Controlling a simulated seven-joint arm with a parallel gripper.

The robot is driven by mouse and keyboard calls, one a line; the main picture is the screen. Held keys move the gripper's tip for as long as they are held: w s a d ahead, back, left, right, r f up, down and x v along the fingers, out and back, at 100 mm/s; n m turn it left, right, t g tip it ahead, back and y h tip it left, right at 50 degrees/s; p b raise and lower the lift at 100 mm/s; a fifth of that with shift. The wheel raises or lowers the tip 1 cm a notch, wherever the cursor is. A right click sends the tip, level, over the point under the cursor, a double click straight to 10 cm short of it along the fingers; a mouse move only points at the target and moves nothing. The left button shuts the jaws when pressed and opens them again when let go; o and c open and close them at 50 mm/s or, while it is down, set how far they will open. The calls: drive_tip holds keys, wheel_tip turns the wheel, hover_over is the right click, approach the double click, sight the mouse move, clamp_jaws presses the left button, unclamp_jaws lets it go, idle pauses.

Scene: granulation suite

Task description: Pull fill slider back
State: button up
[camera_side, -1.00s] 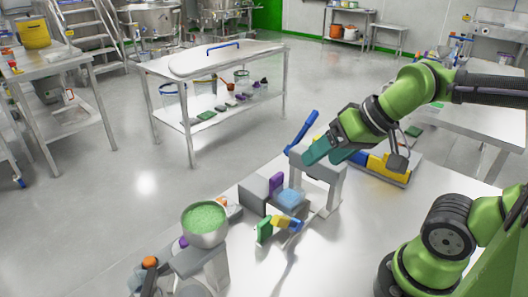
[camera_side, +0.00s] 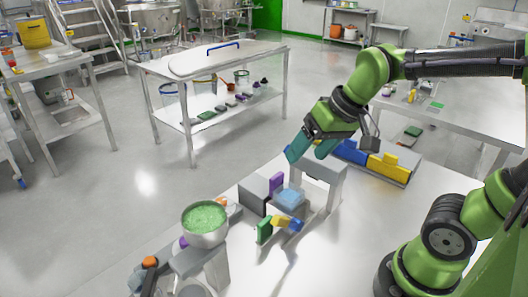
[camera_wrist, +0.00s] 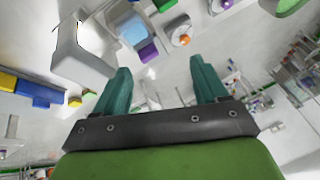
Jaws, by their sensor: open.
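No part is marked as the fill slider, so I cannot tell for sure which it is. A small yellow-and-blue handle piece (camera_side: 284,222) with a green plate (camera_side: 264,230) is at the near side of a grey unit (camera_side: 255,192). That unit carries a purple block (camera_side: 276,184) and a pale blue block (camera_side: 290,197), also in the wrist view (camera_wrist: 132,30). My gripper (camera_side: 307,155) is open and empty, fingers spread, just above and behind the grey arch (camera_side: 322,168). In the wrist view my gripper (camera_wrist: 160,64) has the arch (camera_wrist: 80,48) to its upper left.
A tray on the right holds a yellow block (camera_side: 388,168) and a blue block (camera_side: 350,152). A steel bowl of green granules (camera_side: 206,238) stands to the left.

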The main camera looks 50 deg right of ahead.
sight(277, 175)
drive_tip(key=shift+w+d+r+n+g+h, duration=0.8)
drive_tip(key=shift+w+n+g, duration=1.45)
drive_tip(key=shift+w, duration=2.75)
drive_tip(key=shift+m+g, duration=0.45)
drive_tip(key=f, duration=1.6)
drive_tip(key=shift+d+f, duration=0.2)
drive_tip(key=shift+f, duration=0.2)
drive_tip(key=c, duration=1.2)
drive_tip(key=w, duration=1)
drive_tip(key=shift+w+r, duration=0.1)
drive_tip(key=o, duration=1.2)
